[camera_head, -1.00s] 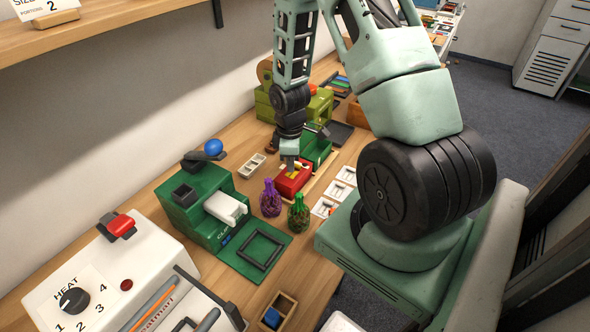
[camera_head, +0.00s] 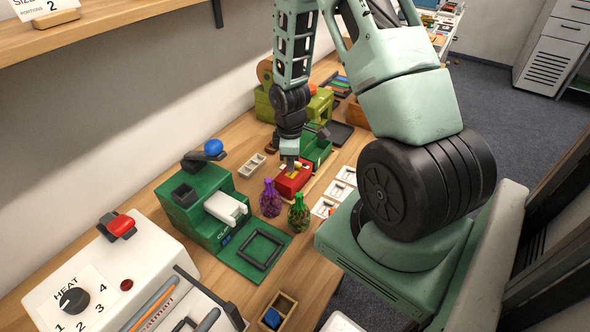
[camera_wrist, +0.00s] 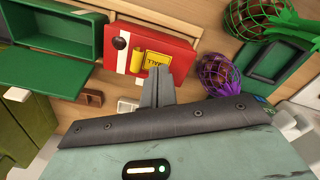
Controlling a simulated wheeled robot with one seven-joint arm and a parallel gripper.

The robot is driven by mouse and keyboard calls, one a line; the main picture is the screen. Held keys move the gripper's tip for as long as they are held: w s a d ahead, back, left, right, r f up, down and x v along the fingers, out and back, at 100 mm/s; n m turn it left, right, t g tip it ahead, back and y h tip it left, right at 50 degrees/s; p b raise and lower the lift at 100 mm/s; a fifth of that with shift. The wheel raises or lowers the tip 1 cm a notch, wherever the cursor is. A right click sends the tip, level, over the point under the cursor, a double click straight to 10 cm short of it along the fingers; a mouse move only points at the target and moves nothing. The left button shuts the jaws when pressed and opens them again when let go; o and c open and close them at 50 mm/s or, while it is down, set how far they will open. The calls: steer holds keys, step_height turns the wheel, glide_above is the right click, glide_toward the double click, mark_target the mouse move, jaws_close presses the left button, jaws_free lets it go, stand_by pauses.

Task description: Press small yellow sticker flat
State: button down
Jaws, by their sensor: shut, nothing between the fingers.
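A red box (camera_head: 292,182) stands on the wooden bench. It also shows in the wrist view (camera_wrist: 184,50), with a white stripe, a dark round knob and a yellow upright piece on or beside its face. A small yellow sticker (camera_wrist: 156,63) with dark lettering lies on the box; its near edge is close to my fingertips. Whether it is flat all over cannot be told. My gripper (camera_wrist: 160,72) is shut and empty, its tips at the sticker's edge; contact cannot be told. In the head view my gripper (camera_head: 290,164) is over the box.
A purple net bag (camera_head: 270,199) and a green one (camera_head: 299,212) stand close in front of the red box. A green open container (camera_head: 315,149) sits behind it. White trays (camera_head: 335,190) lie to the right, and a small tray (camera_head: 252,165) to the left.

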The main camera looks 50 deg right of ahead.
steer(key=shift+f+b, duration=0.55)
steer(key=shift+f, duration=0.4)
stand_by(1.4)
steer(key=shift+r+p, duration=3.1)
steer(key=shift+r, duration=0.5)
steer(key=shift+a, duration=0.1)
steer(key=a+r+b, duration=0.1)
steer(key=a+r, duration=0.4)
steer(key=a, duration=0.4)
steer(key=a+r+b, duration=0.1)
steer(key=a+r, duration=0.4)
steer(key=a, duration=0.5)
steer(key=s+a+r+b, duration=0.1)
steer(key=s+a+r, duration=0.3)
steer(key=s+a, duration=0.3)
steer(key=s+a+r+b, duration=0.1)
steer(key=s+a+r, duration=0.2)
steer(key=s+a, duration=0.4)
steer(key=s, duration=0.3)
steer(key=shift+r+y, duration=0.3)
steer(key=shift+r, duration=0.05)
